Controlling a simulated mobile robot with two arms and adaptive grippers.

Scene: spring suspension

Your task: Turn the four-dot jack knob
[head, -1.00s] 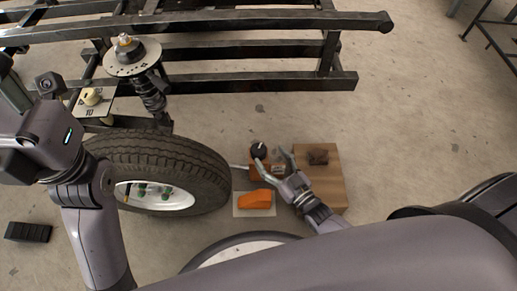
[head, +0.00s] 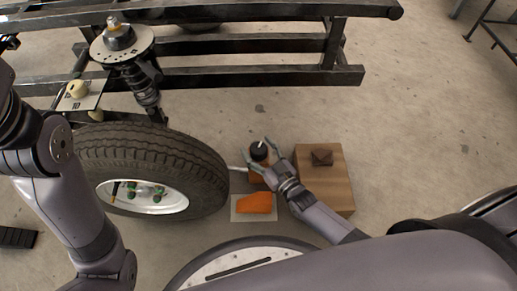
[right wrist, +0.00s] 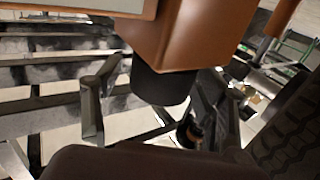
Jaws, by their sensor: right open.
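An orange wedge-shaped block (head: 256,203) sits on a pale mat close below. A wooden box (head: 328,190) stands right. The black frame (head: 270,77) and spring strut (head: 143,85) are behind.

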